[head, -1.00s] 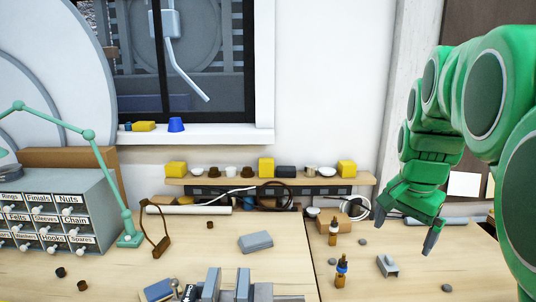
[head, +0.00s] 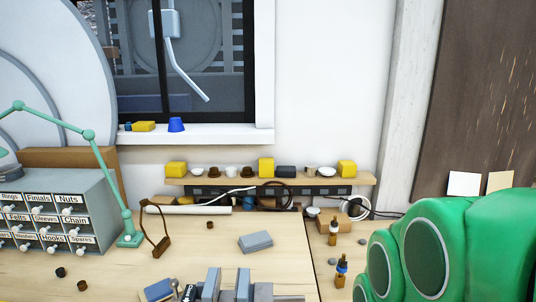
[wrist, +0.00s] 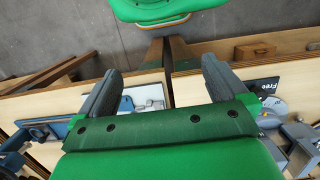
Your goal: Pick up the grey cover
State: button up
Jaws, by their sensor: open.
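A grey U-shaped piece that may be the grey cover stood at the right of the bench in the earlier head view; my green arm now covers that spot. A blue-grey block (head: 255,241) lies flat on the bench, and I cannot tell whether it is the cover. My gripper (wrist: 160,65) shows in the wrist view with its two dark fingers wide apart and nothing between them. It is out of sight in the head view.
Two dropper bottles (head: 341,272) stand near my arm. A drawer cabinet (head: 88,222) and green lamp (head: 108,185) are at left. Grey vise-like blocks (head: 243,285) sit at the front. A shelf (head: 220,181) runs along the wall. The bench middle is mostly clear.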

jog(key=c, duration=0.4)
jog(key=shift+c, duration=0.2)
